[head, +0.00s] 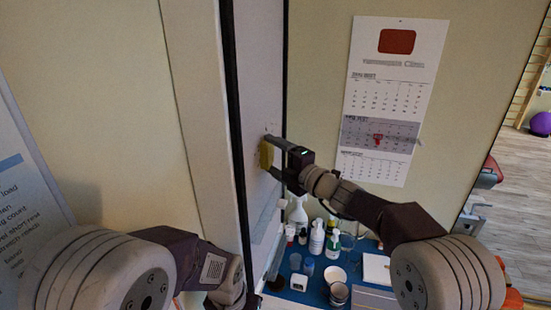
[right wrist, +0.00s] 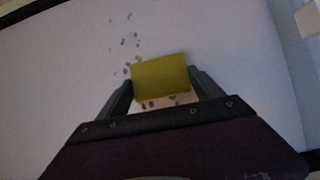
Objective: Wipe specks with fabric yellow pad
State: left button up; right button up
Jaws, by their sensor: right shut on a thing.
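The yellow fabric pad (head: 266,155) is held by my right gripper (head: 276,152) against or very near a pale upright panel (head: 258,95). In the right wrist view, the pad (right wrist: 161,77) sits between the two fingers of the right gripper (right wrist: 162,88), which is shut on it. Several dark specks (right wrist: 127,40) are scattered on the white surface above and left of the pad. A few more specks (right wrist: 160,104) show just below it, between the fingers. Part of my left arm shows at lower left in the head view, but its gripper is not visible.
A blue-topped surface (head: 300,295) below holds spray bottles (head: 317,238), cups, a tin (head: 339,294) and other small items. A calendar (head: 392,100) hangs on the wall to the right. A dark frame edge (head: 236,130) borders the panel on its left.

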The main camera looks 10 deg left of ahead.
aim_at(255, 152)
jog(key=shift+s+a+f+b, duration=0.15)
jog(key=shift+s+b, duration=0.45)
jog(key=shift+s, duration=0.4)
jog(key=shift+s+r, duration=0.2)
jog(key=shift+s, duration=0.35)
jog(key=shift+s+f+b, duration=0.15)
jog(key=shift+b, duration=0.25)
jog(key=shift+s+b, duration=0.9)
jog(key=shift+s, duration=0.85)
notch_tip(255, 152, up, 3)
jog(key=p, duration=0.2)
jog(key=shift+w+p, duration=0.15)
jog(key=shift+p, duration=0.25)
